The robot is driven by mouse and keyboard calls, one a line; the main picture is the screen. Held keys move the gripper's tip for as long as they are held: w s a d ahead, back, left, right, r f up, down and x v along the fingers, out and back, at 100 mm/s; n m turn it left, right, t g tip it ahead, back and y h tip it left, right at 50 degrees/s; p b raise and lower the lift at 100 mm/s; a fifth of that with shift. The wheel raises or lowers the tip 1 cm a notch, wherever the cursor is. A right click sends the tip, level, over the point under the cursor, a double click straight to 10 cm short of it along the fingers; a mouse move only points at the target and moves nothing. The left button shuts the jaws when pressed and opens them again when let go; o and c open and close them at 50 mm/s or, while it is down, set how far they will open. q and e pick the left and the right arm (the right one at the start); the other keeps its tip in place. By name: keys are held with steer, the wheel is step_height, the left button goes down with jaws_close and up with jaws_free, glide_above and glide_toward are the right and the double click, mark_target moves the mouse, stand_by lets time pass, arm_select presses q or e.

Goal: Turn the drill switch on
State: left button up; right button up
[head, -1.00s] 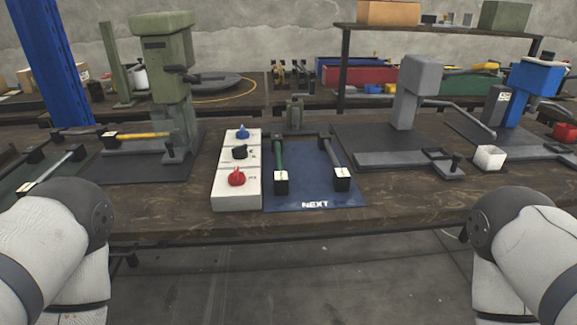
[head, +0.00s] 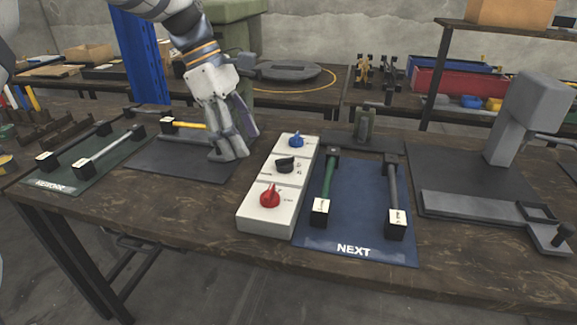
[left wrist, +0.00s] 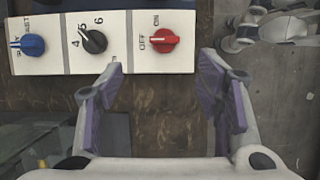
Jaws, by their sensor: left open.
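A white control box (head: 250,215) stands on the workbench with a blue knob (head: 296,140), a black knob (head: 285,164) and a red knob (head: 270,197) in a row. In the left wrist view the red knob (left wrist: 158,40) sits between OFF and ON labels; its pointer seems to lie toward OFF, on the left. My left gripper (head: 238,138) is over the bench just left of the box, open and empty. In the left wrist view its spread purple-padded fingers (left wrist: 165,98) lie below the red knob, apart from it. My right gripper is out of view.
A blue NEXT mat (head: 358,226) with a green-handled and a grey-handled bar lies right of the box. A grey press (head: 520,125) stands farther right. A green mat (head: 75,172) with bars lies left. Bare bench shows in front of the box.

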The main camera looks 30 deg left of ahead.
mark_target(269, 190)
arm_select(q)
steer(key=x, duration=0.7)
steer(key=s+x, duration=0.1)
steer(key=x, duration=0.3)
steer(key=shift+w+d+f, duration=0.1)
steer(key=shift+d+f, duration=0.05)
steer(key=shift+d, duration=0.15)
steer(key=c, duration=1.2)
